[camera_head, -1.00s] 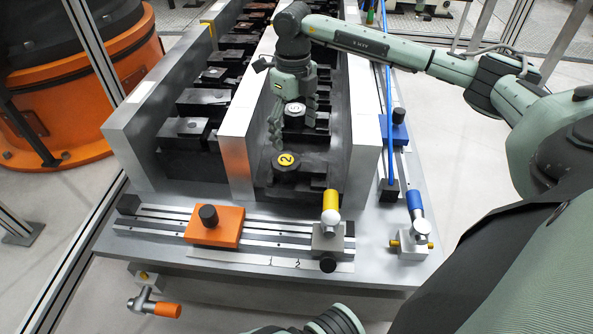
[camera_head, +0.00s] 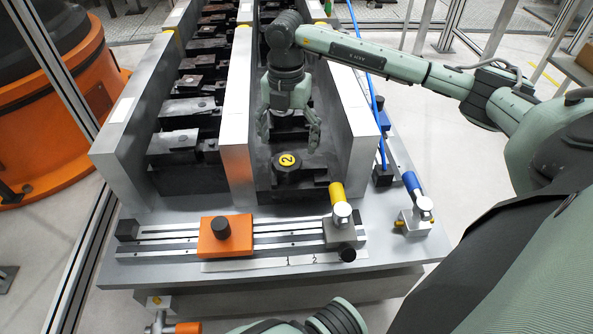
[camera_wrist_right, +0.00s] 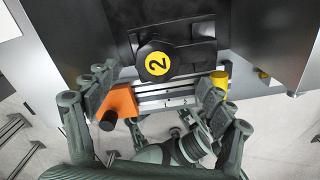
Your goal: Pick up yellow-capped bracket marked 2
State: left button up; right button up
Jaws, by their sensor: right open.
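The bracket marked 2 (camera_head: 288,164) is a dark part with a yellow disc on top bearing a black 2. It lies in the near end of the right-hand channel of the drive unit. It also shows in the right wrist view (camera_wrist_right: 158,62), at the top middle beyond the fingertips. My right gripper (camera_head: 289,138) is open and empty, pointing down above and just behind the bracket. In the right wrist view its fingers (camera_wrist_right: 150,92) stand apart with nothing between them. One small part of my other arm shows at the bottom edge, but its gripper is not visible.
Tall grey walls (camera_head: 237,130) flank the channel closely. On the plate in front are an orange block (camera_head: 226,238) on rails and a yellow-handled clamp (camera_head: 339,205). A blue-handled clamp (camera_head: 414,200) stands at right. More dark brackets (camera_head: 185,145) fill the left channel.

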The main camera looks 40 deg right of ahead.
aim_at(288, 158)
jog(key=f, duration=0.7)
jog(key=shift+w+d, duration=0.15)
jog(key=shift+w, duration=0.15)
jog(key=c, duration=1.8)
jog(key=shift+r, duration=0.15)
grip_shut()
